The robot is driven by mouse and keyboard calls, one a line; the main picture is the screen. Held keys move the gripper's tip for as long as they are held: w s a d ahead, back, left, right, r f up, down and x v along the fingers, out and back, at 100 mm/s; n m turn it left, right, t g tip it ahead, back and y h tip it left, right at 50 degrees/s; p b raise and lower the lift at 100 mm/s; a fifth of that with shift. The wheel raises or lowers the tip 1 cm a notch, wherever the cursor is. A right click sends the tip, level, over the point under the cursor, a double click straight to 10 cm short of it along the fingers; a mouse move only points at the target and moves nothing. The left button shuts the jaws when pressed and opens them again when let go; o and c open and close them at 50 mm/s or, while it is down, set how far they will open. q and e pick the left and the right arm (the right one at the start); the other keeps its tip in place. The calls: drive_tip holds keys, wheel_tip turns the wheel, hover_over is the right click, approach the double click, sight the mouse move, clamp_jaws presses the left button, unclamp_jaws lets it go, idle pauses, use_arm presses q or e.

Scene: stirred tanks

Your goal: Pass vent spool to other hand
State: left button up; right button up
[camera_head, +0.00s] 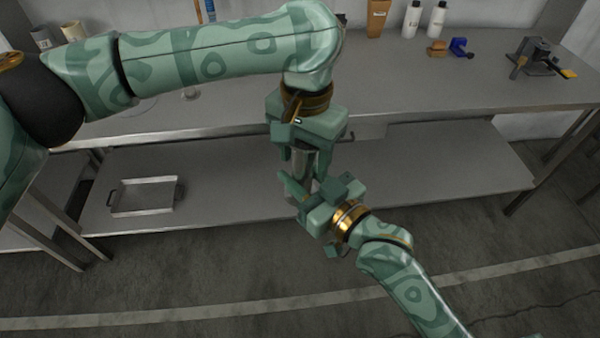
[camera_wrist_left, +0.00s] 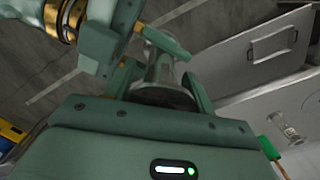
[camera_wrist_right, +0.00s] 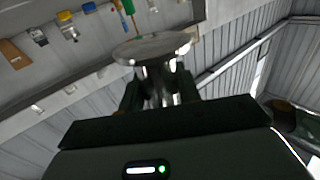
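The vent spool (camera_head: 303,168) is a grey metal tube with a flange, between my two grippers in the head view. My left gripper (camera_head: 305,158) points down, its fingers on either side of the spool's upper part. In the left wrist view, the spool (camera_wrist_left: 162,70) sits between the left fingers and appears gripped. My right gripper (camera_head: 315,188) comes from below right, with its fingers near the spool's lower part. In the right wrist view, the spool (camera_wrist_right: 152,47) shows a round flange and a narrower neck between the right fingers. Contact there is unclear.
A metal workbench (camera_head: 420,85) stands behind, with bottles (camera_head: 412,20), a blue part (camera_head: 460,46) and a dark fixture (camera_head: 540,57) on top. A shallow tray (camera_head: 145,197) lies on the lower shelf (camera_head: 450,175). The floor in front looks clear.

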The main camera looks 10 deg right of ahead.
use_arm(q)
drive_tip(key=o, duration=0.5)
use_arm(e)
drive_tip(key=shift+a+r, duration=0.1)
clamp_jaws()
use_arm(q)
drive_tip(key=shift+r, duration=0.1)
